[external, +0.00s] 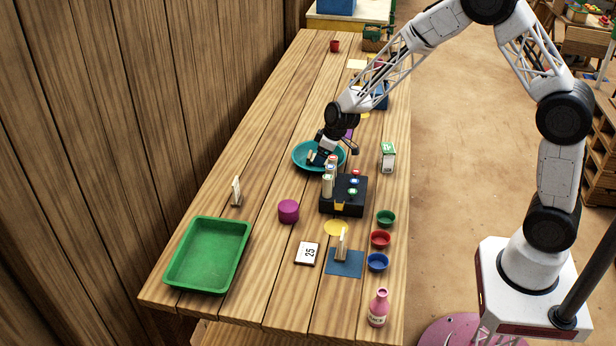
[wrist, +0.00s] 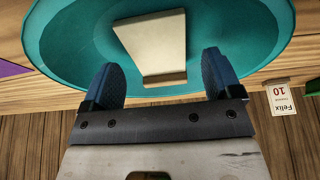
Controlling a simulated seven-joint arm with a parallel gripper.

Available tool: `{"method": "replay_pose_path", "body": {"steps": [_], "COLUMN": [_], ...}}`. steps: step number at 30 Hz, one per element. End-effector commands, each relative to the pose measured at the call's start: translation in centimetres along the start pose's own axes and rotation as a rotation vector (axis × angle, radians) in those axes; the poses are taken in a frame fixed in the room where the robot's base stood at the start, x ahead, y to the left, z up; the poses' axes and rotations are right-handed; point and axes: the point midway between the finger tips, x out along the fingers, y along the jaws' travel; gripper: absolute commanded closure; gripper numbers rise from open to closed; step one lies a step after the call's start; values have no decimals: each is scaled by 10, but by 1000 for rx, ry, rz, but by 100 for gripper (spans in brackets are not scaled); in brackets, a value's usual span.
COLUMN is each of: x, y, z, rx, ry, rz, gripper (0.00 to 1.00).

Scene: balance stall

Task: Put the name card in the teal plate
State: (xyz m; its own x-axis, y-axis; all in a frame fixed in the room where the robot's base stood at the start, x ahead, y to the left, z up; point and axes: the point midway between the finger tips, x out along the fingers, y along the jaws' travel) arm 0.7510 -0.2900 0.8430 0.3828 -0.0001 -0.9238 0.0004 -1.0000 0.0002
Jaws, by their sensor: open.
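The teal plate (external: 300,163) lies on the table beyond the black box; in the wrist view its bowl (wrist: 75,45) fills the top. A beige, folded-looking piece (wrist: 152,45), which looks like the name card, is inside the plate; no writing shows on it. In the external view a small tan part (external: 311,156) shows there beside my fingers. My gripper (external: 321,157) is down at the plate. In the wrist view its two blue fingers (wrist: 163,82) are apart on either side of the beige piece's near end, with gaps showing.
A black box with bottles (external: 343,208) stands just in front of the plate, close to my gripper. A green-and-white carton (external: 388,157) is to the right. A green tray (external: 170,277), a purple pot (external: 288,211) and an upright card (external: 236,191) stand nearer. Table left of the plate is clear.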

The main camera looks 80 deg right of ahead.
Motion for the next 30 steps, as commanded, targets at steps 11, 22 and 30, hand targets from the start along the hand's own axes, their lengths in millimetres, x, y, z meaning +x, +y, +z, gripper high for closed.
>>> {"method": "replay_pose_path", "body": {"steps": [11, 22, 30], "x": [0, -16, -42], "y": [0, 0, 0], "z": [0, -7, -18], "rx": [0, -1, -1], "ry": [0, 2, 1], "rz": [0, 1, 1], "gripper": [15, 15, 15]}}
